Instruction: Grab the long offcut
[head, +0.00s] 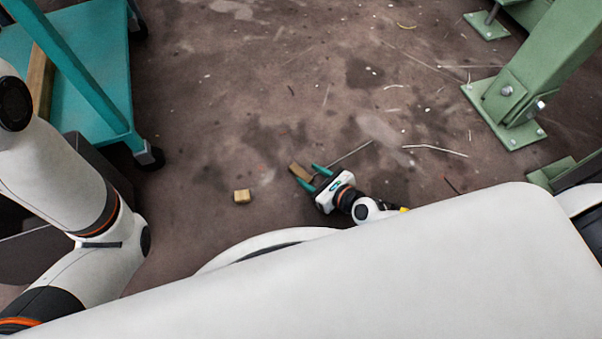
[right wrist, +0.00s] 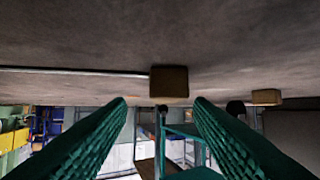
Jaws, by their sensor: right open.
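The longer brown wooden offcut (head: 299,172) lies on the floor just ahead of my right gripper (head: 307,172). In the right wrist view the offcut (right wrist: 169,82) shows end-on, near the gap between the two teal fingertips (right wrist: 160,102). The right gripper is open, low over the floor, with its fingers pointing at the offcut. I cannot tell whether the fingertips overlap its near end. A shorter, paler block (head: 242,196) lies apart to the left; it also shows in the right wrist view (right wrist: 266,97). My left gripper is out of view.
A thin metal rod (head: 356,150) lies close beside the right gripper. Other thin strips (head: 435,150) are scattered to the right. A teal cart (head: 95,95) stands at left and a green steel frame (head: 508,110) at right. The floor between is mostly clear.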

